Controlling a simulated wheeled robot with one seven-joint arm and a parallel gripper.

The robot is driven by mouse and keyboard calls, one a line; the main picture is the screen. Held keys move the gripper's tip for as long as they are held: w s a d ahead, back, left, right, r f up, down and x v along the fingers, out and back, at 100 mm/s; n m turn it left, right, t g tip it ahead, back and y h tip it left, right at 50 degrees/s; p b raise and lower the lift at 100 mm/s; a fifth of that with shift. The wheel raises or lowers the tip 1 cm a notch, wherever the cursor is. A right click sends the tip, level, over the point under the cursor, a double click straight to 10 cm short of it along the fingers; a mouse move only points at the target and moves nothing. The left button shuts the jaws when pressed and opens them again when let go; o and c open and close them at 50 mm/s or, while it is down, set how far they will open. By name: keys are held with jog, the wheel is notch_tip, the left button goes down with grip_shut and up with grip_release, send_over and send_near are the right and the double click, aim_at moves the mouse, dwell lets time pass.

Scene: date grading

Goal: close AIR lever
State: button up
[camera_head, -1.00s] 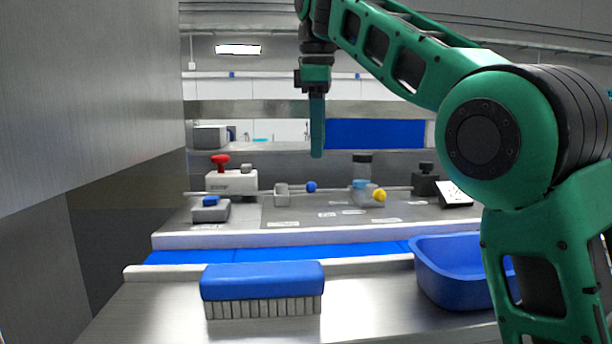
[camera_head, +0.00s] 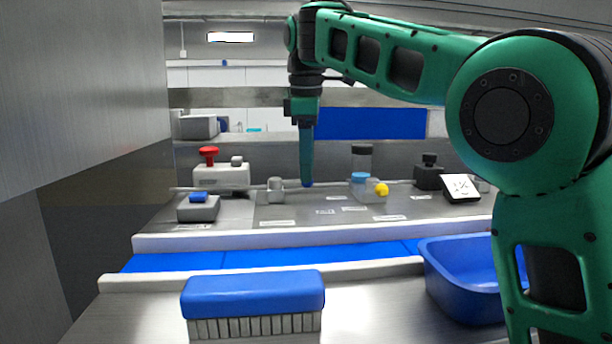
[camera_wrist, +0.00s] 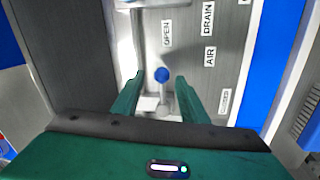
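The AIR lever's blue ball knob (camera_wrist: 161,74) and short pale stem show in the wrist view, close to the AIR label (camera_wrist: 209,56). In the head view only a bit of blue shows at the fingertips, and its grey valve body (camera_head: 275,191) is just left. My gripper (camera_wrist: 160,78) is open, with one green finger on each side of the knob. I cannot tell whether either finger touches it. In the head view my gripper (camera_head: 307,183) points straight down, its tips at knob height.
An OPEN label (camera_wrist: 166,33) and a DRAIN label (camera_wrist: 207,17) lie nearby. A yellow knob (camera_head: 381,190) by a clear container stands right. A red knob (camera_head: 208,155) stands left on a white box. A blue brush (camera_head: 253,292) and blue bin (camera_head: 450,270) are in front.

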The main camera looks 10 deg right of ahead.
jog(key=shift+w+f, duration=0.2)
jog(key=shift+f, duration=1)
jog(key=shift+c, duration=0.6)
grip_shut()
